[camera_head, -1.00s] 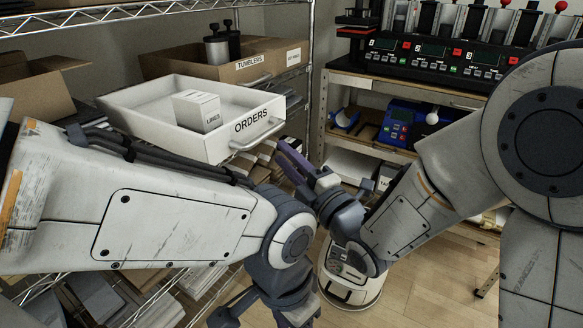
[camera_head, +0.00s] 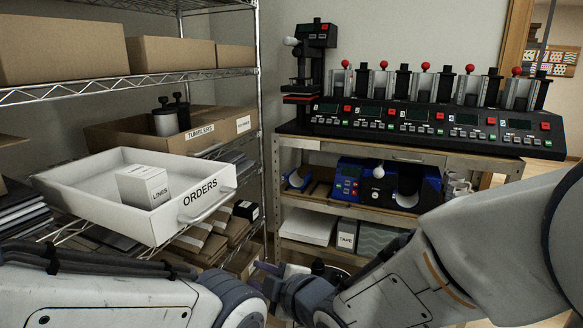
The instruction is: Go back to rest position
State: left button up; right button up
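My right gripper (camera_head: 261,277) shows low in the middle, in front of the shelf unit, at the end of my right arm that comes in from the lower right. Its two purple fingers look spread apart, with nothing visible between them. My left arm lies along the bottom left edge, and its gripper is below the picture. Neither of my grippers touches the drawer in this view.
A wire shelf (camera_head: 130,84) with cardboard boxes stands at the left. A press bench (camera_head: 405,150) with a row of mug presses stands at the back. On its lower shelf are blue machines (camera_head: 362,180) and a TAPE box (camera_head: 347,234).

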jog(key=s+d+f+m+g+h, duration=0.35)
jog(key=s+d+m+g, duration=0.2)
jog(key=s, duration=0.45)
jog(key=s+d+f+m+g+h, duration=0.35)
jog(key=s+d+m, duration=0.2)
jog(key=s, duration=0.55)
notch_tip(320, 180, up, 15)
jog(key=g+p, duration=0.1)
jog(key=p, duration=1.3)
jog(key=shift+s+d+m, duration=0.2)
jog(key=shift+s+m, duration=0.1)
jog(key=shift+m, duration=0.1)
